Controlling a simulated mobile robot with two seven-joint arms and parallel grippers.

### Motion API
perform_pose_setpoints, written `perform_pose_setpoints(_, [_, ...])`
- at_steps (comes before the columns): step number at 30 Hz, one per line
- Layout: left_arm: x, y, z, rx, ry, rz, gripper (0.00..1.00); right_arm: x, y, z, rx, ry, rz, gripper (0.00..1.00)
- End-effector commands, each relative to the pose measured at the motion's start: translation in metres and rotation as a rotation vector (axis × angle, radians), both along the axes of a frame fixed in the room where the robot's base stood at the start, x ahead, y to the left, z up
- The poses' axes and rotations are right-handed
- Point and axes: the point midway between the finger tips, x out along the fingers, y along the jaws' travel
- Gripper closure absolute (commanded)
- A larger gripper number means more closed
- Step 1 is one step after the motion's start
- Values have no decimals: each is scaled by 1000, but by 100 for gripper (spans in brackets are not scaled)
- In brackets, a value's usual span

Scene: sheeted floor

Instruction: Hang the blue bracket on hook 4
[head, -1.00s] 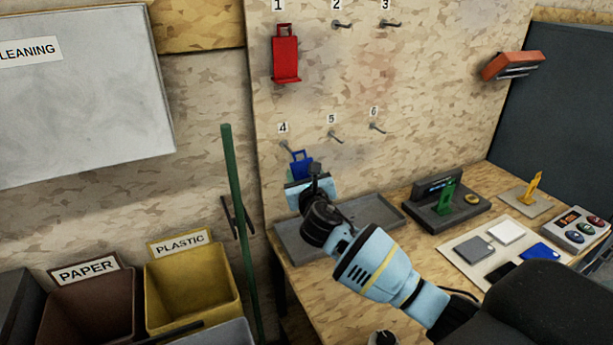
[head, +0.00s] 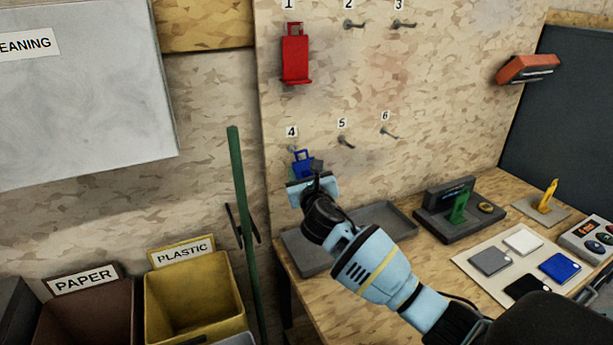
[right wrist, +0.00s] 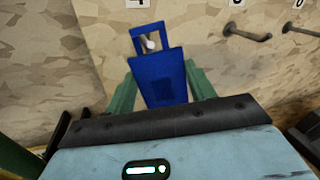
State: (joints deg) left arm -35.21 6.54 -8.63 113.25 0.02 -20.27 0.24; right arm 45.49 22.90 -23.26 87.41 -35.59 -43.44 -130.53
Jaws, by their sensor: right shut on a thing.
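The blue bracket (head: 302,166) is upright in front of the board, just below the number 4 label. My right gripper (head: 307,172) is shut on it; in the right wrist view green fingers flank the bracket (right wrist: 163,78) on both sides. Hook 4 (head: 292,149) is at the bracket's upper left in the head view. In the right wrist view the rounded tip of hook 4 (right wrist: 151,45) shows within the bracket's top opening. I cannot tell whether the tip passes through it or stays behind. My left gripper is not in view.
A red bracket (head: 296,58) hangs on hook 1. Hook 5 (head: 346,142) and hook 6 (head: 389,134) are bare, to the right. A grey tray (head: 391,216) lies on the bench below. A green pole (head: 240,190) stands at the left.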

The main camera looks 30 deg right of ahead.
Motion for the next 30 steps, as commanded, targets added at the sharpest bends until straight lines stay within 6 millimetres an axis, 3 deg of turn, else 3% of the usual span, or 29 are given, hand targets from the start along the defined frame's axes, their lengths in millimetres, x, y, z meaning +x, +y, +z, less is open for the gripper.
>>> perform_pose_setpoints(7, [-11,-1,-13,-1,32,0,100,12,0,-2,0,0,1,73])
perform_pose_setpoints(30, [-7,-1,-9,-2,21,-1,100,24,-1,-8,0,-4,1,73])
